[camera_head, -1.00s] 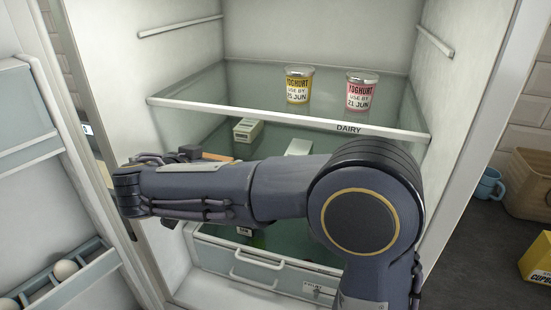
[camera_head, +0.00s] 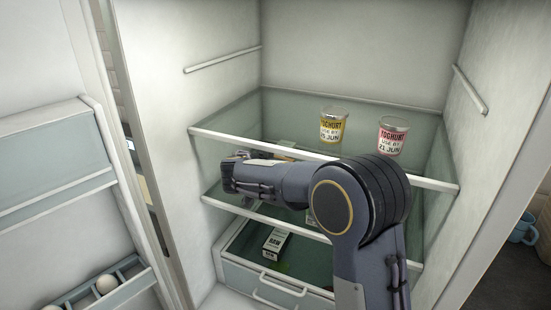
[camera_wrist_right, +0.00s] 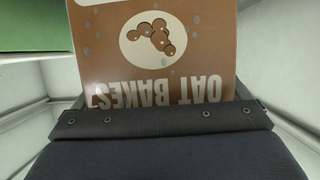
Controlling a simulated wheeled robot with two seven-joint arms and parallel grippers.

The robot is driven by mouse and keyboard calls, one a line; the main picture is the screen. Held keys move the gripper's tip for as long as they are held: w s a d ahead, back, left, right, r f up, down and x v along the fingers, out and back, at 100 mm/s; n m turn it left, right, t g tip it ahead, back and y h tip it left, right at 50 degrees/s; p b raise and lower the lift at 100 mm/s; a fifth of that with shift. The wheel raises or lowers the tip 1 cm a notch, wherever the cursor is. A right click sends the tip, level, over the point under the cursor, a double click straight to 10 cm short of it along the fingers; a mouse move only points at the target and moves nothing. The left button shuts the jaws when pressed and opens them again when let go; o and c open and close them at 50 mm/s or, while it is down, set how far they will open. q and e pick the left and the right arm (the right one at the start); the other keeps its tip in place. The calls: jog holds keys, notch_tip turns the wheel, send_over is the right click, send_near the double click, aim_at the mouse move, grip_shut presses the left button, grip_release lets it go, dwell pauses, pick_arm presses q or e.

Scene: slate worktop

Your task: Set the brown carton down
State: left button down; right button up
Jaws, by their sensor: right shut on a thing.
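The brown carton (camera_wrist_right: 110,65) fills the upper middle of the right wrist view, with "OAT BAKES" upside down and a pale oval picture on it. My right gripper (camera_wrist_right: 158,118) is shut on it. In the head view my right arm reaches into the open fridge, and the gripper (camera_head: 243,155) is mostly hidden by the wrist. A small brownish part of the carton (camera_head: 287,147) shows behind the arm, below the upper glass shelf (camera_head: 230,118). I cannot tell whether it touches the lower shelf (camera_head: 222,205). My left gripper is out of view.
A yellow yoghurt pot (camera_head: 332,125) and a pink yoghurt pot (camera_head: 392,136) stand on the upper shelf. A black-and-white box (camera_head: 276,243) shows in the drawer area (camera_head: 262,285) below. The open door with an egg rack (camera_head: 110,288) is at left. A blue mug (camera_head: 523,228) is at right.

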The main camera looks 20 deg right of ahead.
jog(key=shift+a+f, duration=0.15)
jog(key=shift+f+b, duration=0.15)
jog(key=shift+b, duration=0.15)
jog(key=o, duration=0.9)
jog(key=b+v, duration=0.3)
jog(key=v, duration=0.9)
